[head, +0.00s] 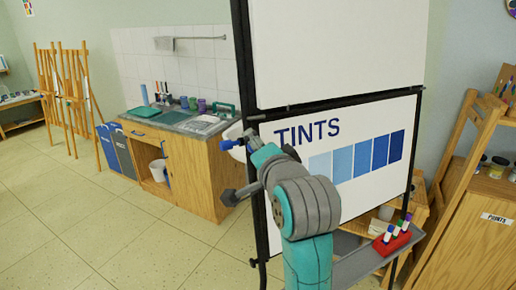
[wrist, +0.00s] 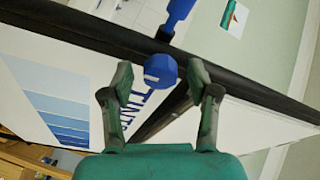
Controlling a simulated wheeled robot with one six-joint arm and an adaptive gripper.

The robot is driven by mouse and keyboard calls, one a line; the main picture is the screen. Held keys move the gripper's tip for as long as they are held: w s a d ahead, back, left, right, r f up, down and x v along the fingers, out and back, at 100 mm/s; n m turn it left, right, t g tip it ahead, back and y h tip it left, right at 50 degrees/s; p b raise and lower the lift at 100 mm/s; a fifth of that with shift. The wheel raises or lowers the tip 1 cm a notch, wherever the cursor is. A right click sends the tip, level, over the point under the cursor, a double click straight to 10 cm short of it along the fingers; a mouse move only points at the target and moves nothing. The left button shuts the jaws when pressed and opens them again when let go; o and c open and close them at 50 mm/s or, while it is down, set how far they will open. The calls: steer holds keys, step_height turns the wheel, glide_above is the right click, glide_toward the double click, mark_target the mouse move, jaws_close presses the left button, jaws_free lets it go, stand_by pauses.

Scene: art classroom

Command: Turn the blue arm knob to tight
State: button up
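The blue knob (wrist: 160,71) shows in the wrist view as a faceted round knob near the dark frame of the board stand. It sits between the two fingertips of my gripper (wrist: 163,82) as seen from the wrist, with a visible gap on both sides. My gripper is open. I cannot tell how far the knob lies beyond the fingertips. A blue bar (wrist: 177,16) shows just above the knob. In the head view my arm reaches to the left edge of the board stand (head: 245,75), where blue parts (head: 253,142) show; my gripper is partly hidden by my own arm.
The lower board (head: 342,205) reads TINTS beside blue swatches. A red holder with markers (head: 391,240) stands on the grey tray (head: 358,266). A wooden sink cabinet (head: 200,178) stands behind to the left. Easels (head: 75,100) stand further left. Floor at left is clear.

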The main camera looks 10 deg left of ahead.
steer(key=shift+s, duration=0.1)
steer(key=v, duration=1.2)
steer(key=shift+d, duration=0.1)
